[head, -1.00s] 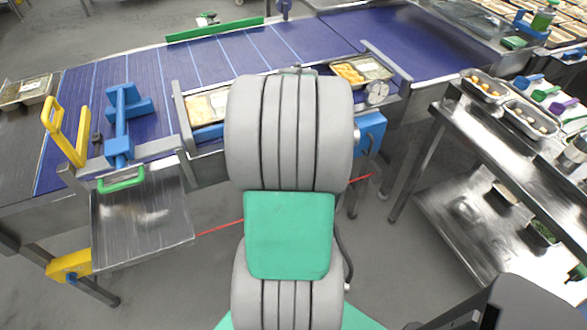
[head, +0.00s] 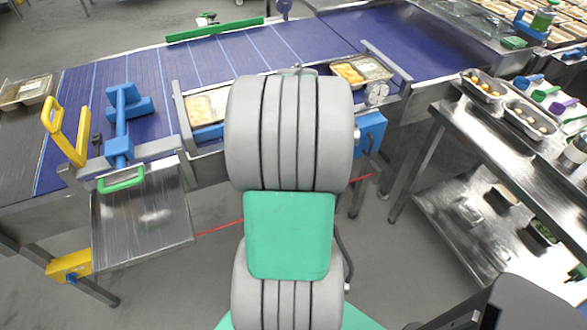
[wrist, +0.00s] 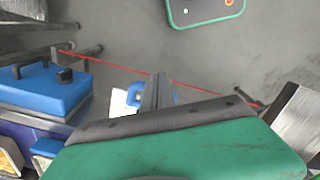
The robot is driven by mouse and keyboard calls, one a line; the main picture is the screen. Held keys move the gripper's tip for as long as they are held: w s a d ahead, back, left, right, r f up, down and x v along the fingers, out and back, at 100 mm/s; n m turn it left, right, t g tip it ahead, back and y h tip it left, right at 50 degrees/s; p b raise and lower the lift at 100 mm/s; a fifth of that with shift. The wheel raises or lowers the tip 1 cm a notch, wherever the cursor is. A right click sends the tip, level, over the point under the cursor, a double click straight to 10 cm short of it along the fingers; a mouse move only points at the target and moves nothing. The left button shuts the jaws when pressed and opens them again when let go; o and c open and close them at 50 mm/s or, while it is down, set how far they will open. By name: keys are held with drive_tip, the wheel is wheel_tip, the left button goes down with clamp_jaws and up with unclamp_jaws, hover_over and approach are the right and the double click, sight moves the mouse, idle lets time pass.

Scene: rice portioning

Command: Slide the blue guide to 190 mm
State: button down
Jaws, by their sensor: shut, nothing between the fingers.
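The blue guide (head: 121,115) appears to be the T-shaped blue piece on the belt at the left in the head view. Its bar runs from the front edge of the conveyor out over the belt. No millimetre scale can be read. My gripper (wrist: 156,93) shows in the wrist view as narrow grey fingers beyond a green and dark housing. The fingers are shut and hold nothing. In the head view my arm hides the gripper. The gripper is well to the right of the T-shaped piece and not touching it.
A yellow lever (head: 66,130) stands left of the guide, and a green handle (head: 121,180) in front of it. A steel chute (head: 143,215) slopes below. Food trays (head: 362,70) sit on the conveyor (head: 290,40). A steel cart (head: 480,130) stands right. A blue box (wrist: 45,88) is left in the wrist view.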

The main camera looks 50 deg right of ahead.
drive_tip(key=shift+f, duration=0.1)
drive_tip(key=shift+f+b, duration=1.5)
drive_tip(key=shift+f, duration=0.75)
drive_tip(key=shift+w+d, duration=0.35)
drive_tip(key=shift+w, duration=0.2)
drive_tip(key=shift+w+d, duration=0.3)
drive_tip(key=shift+w, duration=0.2)
idle(0.4)
drive_tip(key=shift+s+a+p, duration=0.2)
drive_tip(key=shift+s+a, duration=0.25)
drive_tip(key=shift+s, duration=0.3)
drive_tip(key=shift+s+a+p, duration=0.15)
drive_tip(key=shift+s+a, duration=0.3)
drive_tip(key=shift+s, duration=0.3)
drive_tip(key=shift+r, duration=0.1)
wheel_tip(320, 180, up, 9)
drive_tip(key=p, duration=0.6)
drive_tip(key=shift+p, duration=0.4)
